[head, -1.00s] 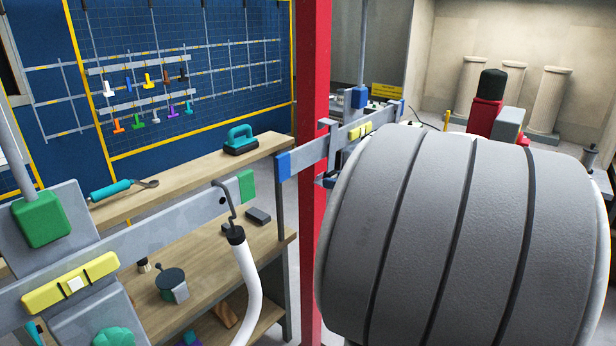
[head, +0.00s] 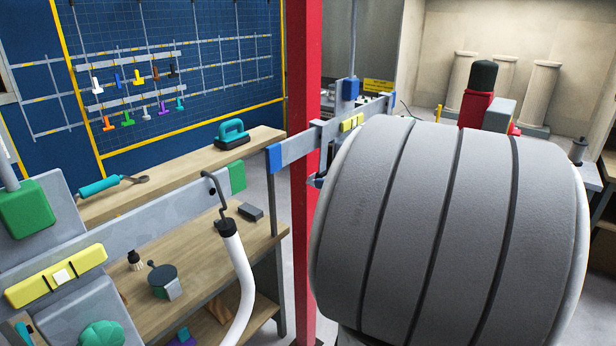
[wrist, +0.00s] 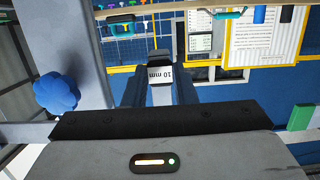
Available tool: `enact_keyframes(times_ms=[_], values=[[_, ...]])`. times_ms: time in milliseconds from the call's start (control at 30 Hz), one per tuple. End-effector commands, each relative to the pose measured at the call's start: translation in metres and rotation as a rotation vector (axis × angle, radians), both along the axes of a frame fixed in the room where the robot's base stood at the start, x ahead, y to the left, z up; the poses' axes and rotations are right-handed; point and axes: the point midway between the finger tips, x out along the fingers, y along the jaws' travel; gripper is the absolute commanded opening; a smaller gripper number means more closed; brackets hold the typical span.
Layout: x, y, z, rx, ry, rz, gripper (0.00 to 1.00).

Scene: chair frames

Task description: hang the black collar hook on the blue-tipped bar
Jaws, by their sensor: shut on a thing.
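The black collar hook (head: 228,228) is a dark bent hook with a black collar and a white hose below it. In the head view its bend is over the top edge of the green-tipped bar (head: 150,222), near the green end. The blue-tipped bar (head: 303,146) stands further back to the right, its blue end facing left, and nothing hangs near its tip. My gripper (wrist: 160,62) shows in the wrist view, its dark fingers shut on a grey piece with a white label reading 10 mm (wrist: 160,74).
A red post (head: 303,60) stands by the blue-tipped bar. A large grey ribbed roll (head: 430,230) fills the right. A wooden bench (head: 190,180) carries a teal-handled tool (head: 232,133). A blue knob (wrist: 56,92) is close at left in the wrist view.

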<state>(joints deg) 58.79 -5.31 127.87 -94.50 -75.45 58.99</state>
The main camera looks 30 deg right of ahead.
Motion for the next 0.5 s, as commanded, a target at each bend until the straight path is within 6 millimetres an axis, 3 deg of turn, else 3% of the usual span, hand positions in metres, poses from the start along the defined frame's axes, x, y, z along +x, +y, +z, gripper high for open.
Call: enact_keyframes(times_ms=[133,167,433,500], values=[[0.0,0.0,-0.001,0.0,0.0,0.0,0.0],[0.0,0.0,-0.001,0.0,0.0,0.0,0.27],[0.0,0.0,-0.0009,0.0,0.0,0.0,0.49],[0.0,0.0001,-0.001,0.0,0.0,0.0,0.5]])
